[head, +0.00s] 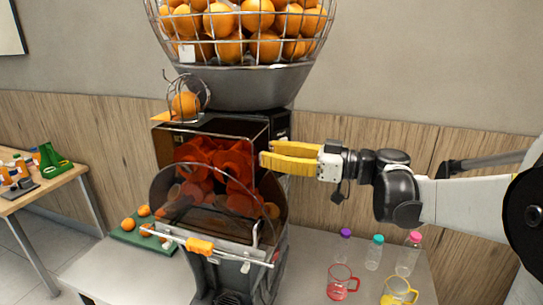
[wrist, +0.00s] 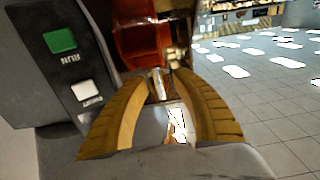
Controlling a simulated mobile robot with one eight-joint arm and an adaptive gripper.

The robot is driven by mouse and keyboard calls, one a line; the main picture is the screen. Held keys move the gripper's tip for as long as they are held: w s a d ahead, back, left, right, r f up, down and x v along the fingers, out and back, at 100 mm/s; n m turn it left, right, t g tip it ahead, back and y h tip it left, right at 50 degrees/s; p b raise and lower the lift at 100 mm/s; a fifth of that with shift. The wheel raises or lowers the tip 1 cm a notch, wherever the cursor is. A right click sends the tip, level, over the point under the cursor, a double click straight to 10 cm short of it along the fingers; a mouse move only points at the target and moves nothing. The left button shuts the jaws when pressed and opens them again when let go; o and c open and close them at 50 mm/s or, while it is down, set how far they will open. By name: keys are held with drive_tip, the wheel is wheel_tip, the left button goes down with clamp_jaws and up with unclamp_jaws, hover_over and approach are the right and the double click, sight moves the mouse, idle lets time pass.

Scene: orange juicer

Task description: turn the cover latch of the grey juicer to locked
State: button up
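The grey juicer (head: 240,270) stands in the middle of the head view under a large wire basket of oranges. Its clear cover (head: 165,195) spans the front, with red parts behind it. My gripper (head: 263,157) is at the juicer's upper right side, fingers pointing left. In the wrist view my gripper (wrist: 160,76) has its yellow fingers apart, with a small metal piece (wrist: 157,86) showing between the tips; contact is unclear.
A control panel (wrist: 70,62) with green and white buttons is left of my fingers. Bottles (head: 374,252), a red mug (head: 342,283) and a yellow mug (head: 398,292) stand right of the juicer. A green board (head: 130,234) with oranges lies left.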

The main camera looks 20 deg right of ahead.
clamp_jaws()
drive_tip(key=shift+m, duration=0.3)
drive_tip(key=m+p, duration=0.1)
drive_tip(key=m, duration=0.3)
drive_tip(key=shift+w+d+r+p, duration=0.1)
drive_tip(key=shift+p, duration=0.2)
drive_tip(key=m, duration=0.4)
drive_tip(key=shift+m+p, duration=0.4)
drive_tip(key=m, duration=0.4)
drive_tip(key=shift+w+f+m+p, duration=0.1)
drive_tip(key=shift+f+m+p, duration=0.1)
drive_tip(key=shift+m+p, duration=0.15)
drive_tip(key=shift+m, duration=1.85)
drive_tip(key=shift+f, duration=0.1)
